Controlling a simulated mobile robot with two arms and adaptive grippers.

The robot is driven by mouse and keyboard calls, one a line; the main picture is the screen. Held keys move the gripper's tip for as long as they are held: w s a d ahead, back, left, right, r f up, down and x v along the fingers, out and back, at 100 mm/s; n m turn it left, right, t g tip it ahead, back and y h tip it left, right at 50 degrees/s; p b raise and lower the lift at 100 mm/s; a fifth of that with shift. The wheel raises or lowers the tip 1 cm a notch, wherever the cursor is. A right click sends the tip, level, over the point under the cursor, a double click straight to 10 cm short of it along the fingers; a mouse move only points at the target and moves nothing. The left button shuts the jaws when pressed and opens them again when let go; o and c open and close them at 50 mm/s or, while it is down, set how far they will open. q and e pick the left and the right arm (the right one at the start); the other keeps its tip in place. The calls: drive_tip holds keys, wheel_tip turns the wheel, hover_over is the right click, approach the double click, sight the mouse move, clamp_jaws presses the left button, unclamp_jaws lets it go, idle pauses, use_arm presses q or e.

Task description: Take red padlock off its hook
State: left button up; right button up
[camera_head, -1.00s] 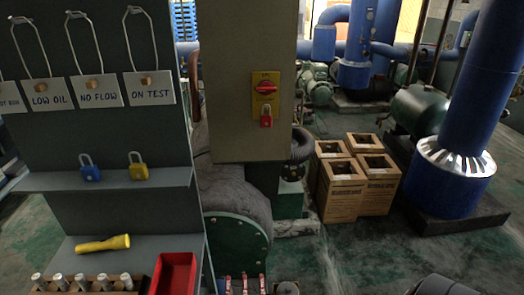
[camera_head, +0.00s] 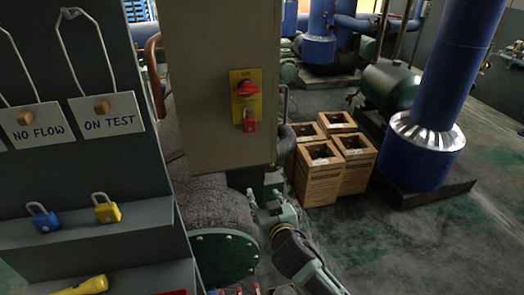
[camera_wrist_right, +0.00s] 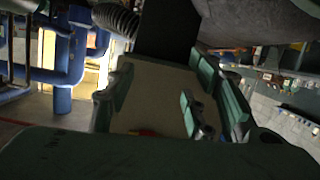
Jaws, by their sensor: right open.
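The red padlock (camera_head: 249,121) hangs at the lower part of a yellow plate (camera_head: 236,104) with a red rotary switch (camera_head: 248,88), on the front of the tan cabinet (camera_head: 205,140). The small hook itself is too fine to make out. My right gripper (camera_head: 274,205) is below the padlock and well apart from it, at the cabinet's lower right edge. In the right wrist view its fingers (camera_wrist_right: 162,85) are spread and empty, with a tan surface beyond. A small red patch (camera_wrist_right: 148,132) shows low between them; I cannot tell what it is. My left gripper is out of view.
A grey shelf board (camera_head: 100,232) at left holds a blue padlock (camera_head: 43,217) and a yellow padlock (camera_head: 106,208), with hanging tags above. A green flanged drum (camera_head: 225,258) lies below the cabinet.

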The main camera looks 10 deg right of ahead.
sight(250, 125)
wheel_tip(250, 125, up, 17)
drive_tip(key=a+m+t, duration=0.1)
drive_tip(key=t, duration=0.2)
drive_tip(key=w+b, duration=0.1)
drive_tip(key=w, duration=0.4)
drive_tip(key=w+b, duration=0.1)
drive_tip(key=w, duration=0.5)
drive_tip(key=shift+w+a+r, duration=0.15)
drive_tip(key=shift+w, duration=0.6)
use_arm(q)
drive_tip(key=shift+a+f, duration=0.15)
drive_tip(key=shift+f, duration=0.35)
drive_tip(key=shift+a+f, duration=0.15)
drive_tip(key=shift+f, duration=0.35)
use_arm(e)
drive_tip(key=shift+r, duration=0.1)
